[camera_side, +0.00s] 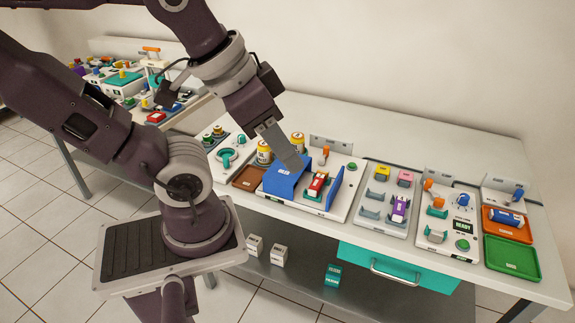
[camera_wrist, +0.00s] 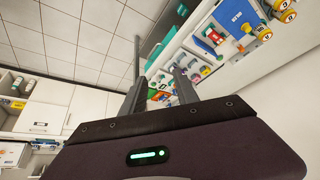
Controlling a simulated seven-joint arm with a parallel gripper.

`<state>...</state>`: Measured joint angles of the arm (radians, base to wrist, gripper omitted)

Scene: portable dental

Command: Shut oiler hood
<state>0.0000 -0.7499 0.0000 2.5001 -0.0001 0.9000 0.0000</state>
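The oiler hood is a blue cover (camera_side: 283,177) on the left half of a white oiler unit (camera_side: 296,206) in the side view. A red handpiece (camera_side: 317,184) lies uncovered to its right, and a blue upright panel (camera_side: 336,188) stands beyond it. The hood stands open. My gripper (camera_side: 294,162) points down at the hood's upper right edge in the side view; I cannot tell whether it touches. In the wrist view the two fingers (camera_wrist: 158,92) stand apart with nothing seen between them. The blue hood (camera_wrist: 236,20) shows there at upper right, beyond the fingers.
White-and-orange jars (camera_side: 264,153) stand behind the hood, beside a brown tray (camera_side: 246,178). To the right are a holder with a purple handpiece (camera_side: 399,208), a panel marked READY (camera_side: 463,226), an orange tray (camera_side: 503,221) and a green tray (camera_side: 511,258).

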